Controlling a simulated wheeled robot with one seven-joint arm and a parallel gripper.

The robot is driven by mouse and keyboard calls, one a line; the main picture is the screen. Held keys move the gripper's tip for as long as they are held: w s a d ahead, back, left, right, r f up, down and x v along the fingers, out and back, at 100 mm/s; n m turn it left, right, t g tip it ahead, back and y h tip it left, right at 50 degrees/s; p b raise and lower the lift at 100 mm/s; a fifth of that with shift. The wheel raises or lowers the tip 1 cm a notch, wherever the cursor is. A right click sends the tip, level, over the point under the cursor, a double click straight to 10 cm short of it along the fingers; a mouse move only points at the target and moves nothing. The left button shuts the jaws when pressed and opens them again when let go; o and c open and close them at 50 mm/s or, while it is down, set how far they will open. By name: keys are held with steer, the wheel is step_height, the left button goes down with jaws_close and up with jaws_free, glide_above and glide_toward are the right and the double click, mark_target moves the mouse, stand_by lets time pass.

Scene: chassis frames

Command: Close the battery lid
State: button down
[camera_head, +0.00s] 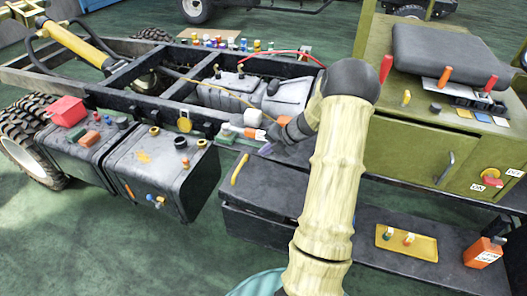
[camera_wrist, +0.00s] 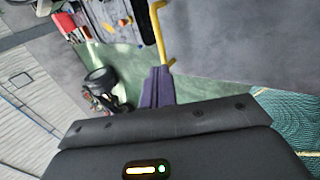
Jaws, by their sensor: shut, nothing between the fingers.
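The likely battery lid is a dark grey flat panel (camera_head: 290,178) right of centre in the head view, above a black box (camera_head: 250,212). A yellow handle (camera_head: 240,168) stands along its left edge. In the wrist view, the shut fingers (camera_wrist: 157,85) point toward the lower end of the yellow handle (camera_wrist: 158,30), beside the grey panel (camera_wrist: 235,50). I cannot tell whether they touch it.
A dark tank (camera_head: 165,175) and a second box with a red container (camera_head: 67,111) stand at the left. Grey tanks and small parts sit on the chassis frame (camera_head: 115,100) behind. An olive cabinet (camera_head: 425,150) rises at the right. A yellow tray (camera_head: 407,243) lies at the lower right.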

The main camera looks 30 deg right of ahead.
mark_target(241, 165)
steer(key=x, duration=1.2)
